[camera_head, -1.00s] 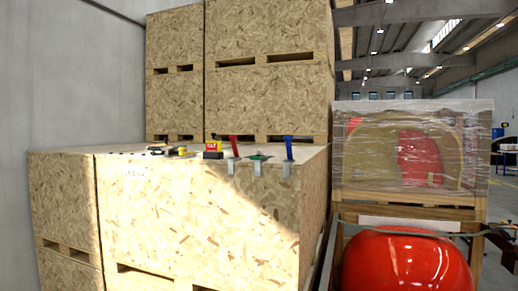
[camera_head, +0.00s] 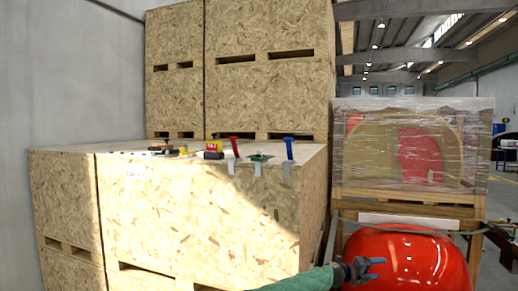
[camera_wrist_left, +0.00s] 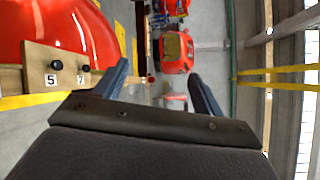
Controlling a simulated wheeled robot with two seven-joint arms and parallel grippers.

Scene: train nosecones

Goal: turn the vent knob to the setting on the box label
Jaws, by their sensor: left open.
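My left gripper (camera_head: 373,269) comes in low in the head view, in front of the shiny red nosecone (camera_head: 425,262). Its two fingers are apart and empty; they also show spread in the left wrist view (camera_wrist_left: 159,75). In that view a wooden board (camera_wrist_left: 40,55) at the left, beside the red nosecone (camera_wrist_left: 80,25), carries two dark knobs, one (camera_wrist_left: 57,68) by a "5" tag and one (camera_wrist_left: 84,68) by a "7" tag. The gripper is apart from both. I cannot tell which is the vent knob. Faint marks (camera_head: 135,172) on the front wooden box are too small to read.
Large wooden boxes (camera_head: 200,215) fill the left and middle, with more stacked behind. A plastic-wrapped crate (camera_head: 410,150) stands behind the nosecone.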

